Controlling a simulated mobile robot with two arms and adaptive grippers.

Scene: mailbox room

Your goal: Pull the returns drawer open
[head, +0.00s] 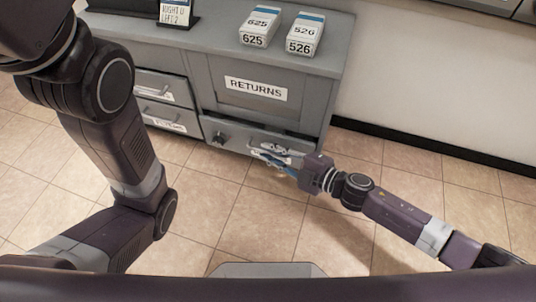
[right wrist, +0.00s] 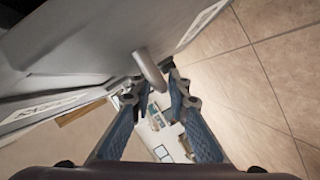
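The grey cabinet (head: 208,70) carries a RETURNS label (head: 256,88) on its upper right panel. Below that panel is a lower drawer front (head: 230,141), partly hidden by my right gripper (head: 270,157). In the right wrist view a grey bar handle (right wrist: 150,70) sticks out from the cabinet front, between the fingertips of my right gripper (right wrist: 155,90). Its blue-padded fingers stand apart, one on each side of the handle's end; I cannot tell whether either touches it. My left arm crosses the left of the head view, but its gripper is out of frame.
Two white boxes, marked 625 (head: 259,27) and 526 (head: 304,35), and a small sign (head: 176,12) stand on the cabinet top. Smaller labelled drawers (head: 158,115) are at the left. Tiled floor (head: 240,215) in front is clear. Small objects (right wrist: 165,125) show beyond my fingers.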

